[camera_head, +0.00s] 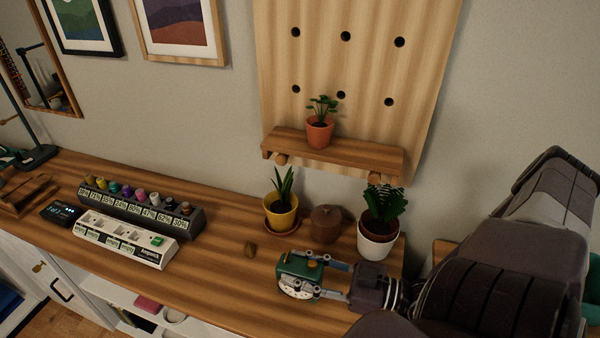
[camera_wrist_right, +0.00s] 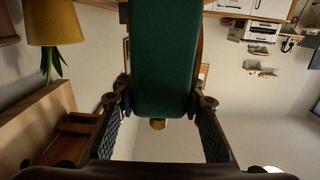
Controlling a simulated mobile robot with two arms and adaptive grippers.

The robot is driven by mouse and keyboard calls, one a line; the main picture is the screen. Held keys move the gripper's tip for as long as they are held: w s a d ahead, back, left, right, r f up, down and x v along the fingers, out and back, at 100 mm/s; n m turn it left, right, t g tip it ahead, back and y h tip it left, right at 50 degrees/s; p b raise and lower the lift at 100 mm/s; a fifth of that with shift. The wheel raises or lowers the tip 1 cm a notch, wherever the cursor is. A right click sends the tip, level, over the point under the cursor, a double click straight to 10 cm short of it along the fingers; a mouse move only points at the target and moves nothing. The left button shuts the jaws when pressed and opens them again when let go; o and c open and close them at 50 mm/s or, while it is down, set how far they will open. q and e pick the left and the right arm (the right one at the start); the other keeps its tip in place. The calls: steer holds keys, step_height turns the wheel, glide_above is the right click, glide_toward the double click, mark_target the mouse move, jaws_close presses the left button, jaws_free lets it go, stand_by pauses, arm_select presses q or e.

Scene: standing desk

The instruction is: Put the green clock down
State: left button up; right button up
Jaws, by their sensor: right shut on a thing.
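The green clock (camera_head: 292,266) is at the front right of the wooden desk, its white dial (camera_head: 295,292) turned toward the front. My right gripper (camera_head: 318,276) reaches in from the right and is shut on it. In the right wrist view the clock's green body (camera_wrist_right: 165,60) sits between the two fingers (camera_wrist_right: 160,105), with a small brass knob toward the palm. The clock is over the desk top (camera_head: 210,290); I cannot tell whether it touches the surface. My left gripper is not in view.
Behind the clock stand a yellow plant pot (camera_head: 281,217), a brown lidded pot (camera_head: 325,226) and a white plant pot (camera_head: 376,243). A white power strip (camera_head: 118,246) is further left. Bare desk lies between.

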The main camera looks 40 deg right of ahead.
mark_target(321, 282)
steer(key=shift+f, duration=1.3)
steer(key=o, duration=1.4)
steer(key=shift+f, duration=0.15)
steer(key=shift+s, duration=0.1)
steer(key=v, duration=0.7)
steer(key=shift+s+d+b, duration=0.15)
steer(key=shift+s+b, duration=0.05)
steer(key=shift+b, duration=0.1)
